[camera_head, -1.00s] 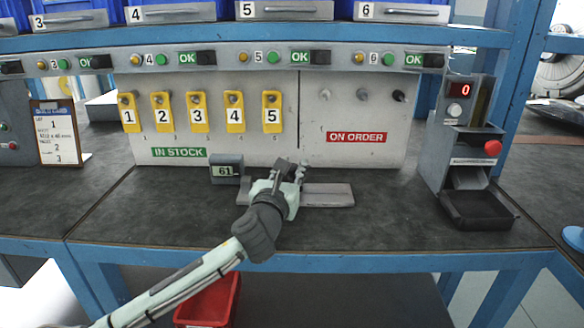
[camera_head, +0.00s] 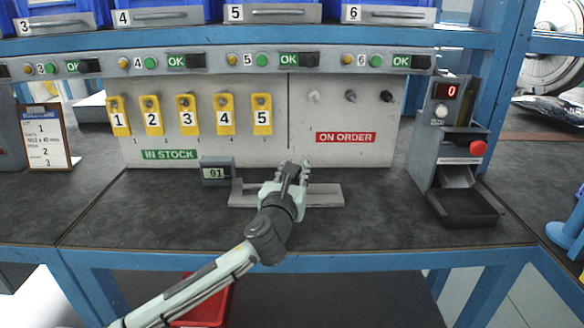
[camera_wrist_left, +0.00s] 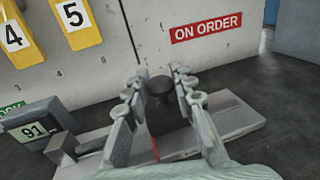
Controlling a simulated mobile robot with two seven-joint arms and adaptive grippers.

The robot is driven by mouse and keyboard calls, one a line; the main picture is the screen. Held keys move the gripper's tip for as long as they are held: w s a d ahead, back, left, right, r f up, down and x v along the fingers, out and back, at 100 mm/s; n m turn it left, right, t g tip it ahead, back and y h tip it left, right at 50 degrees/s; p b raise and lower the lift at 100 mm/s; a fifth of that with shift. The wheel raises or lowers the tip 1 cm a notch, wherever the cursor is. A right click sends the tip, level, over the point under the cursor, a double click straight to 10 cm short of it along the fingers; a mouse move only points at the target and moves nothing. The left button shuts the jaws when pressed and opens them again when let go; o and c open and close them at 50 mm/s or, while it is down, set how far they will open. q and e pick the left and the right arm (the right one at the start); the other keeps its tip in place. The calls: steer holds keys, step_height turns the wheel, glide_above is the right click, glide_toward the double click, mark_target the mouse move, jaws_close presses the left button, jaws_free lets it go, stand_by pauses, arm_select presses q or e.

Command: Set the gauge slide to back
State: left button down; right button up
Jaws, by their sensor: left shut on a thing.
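The gauge slide is a flat grey rail (camera_head: 328,195) lying on the bench top, with a small digital display (camera_head: 216,171) at its left end. In the left wrist view the display (camera_wrist_left: 36,127) appears to read 91. A dark carriage with a round knob (camera_wrist_left: 160,86) stands on the rail (camera_wrist_left: 238,118). My left gripper (camera_head: 293,172) is shut on this knob, with one finger on either side of it. In the head view the gripper hides the knob. My right gripper is not in view.
A pale board with yellow numbered tags (camera_head: 186,115) and an ON ORDER label (camera_head: 346,137) stands behind the rail. A grey dispenser with a red button (camera_head: 478,148) and black tray (camera_head: 463,208) is at the right. The bench between rail and dispenser is clear.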

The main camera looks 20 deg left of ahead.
arm_select(q)
steer(key=c, duration=1.2)
jaws_free()
steer(key=shift+d, duration=0.35)
steer(key=shift+a, duration=0.1)
steer(key=shift+s, duration=0.2)
steer(key=s, duration=1.1)
steer(key=shift+s+d, duration=0.3)
steer(key=shift+d, duration=0.05)
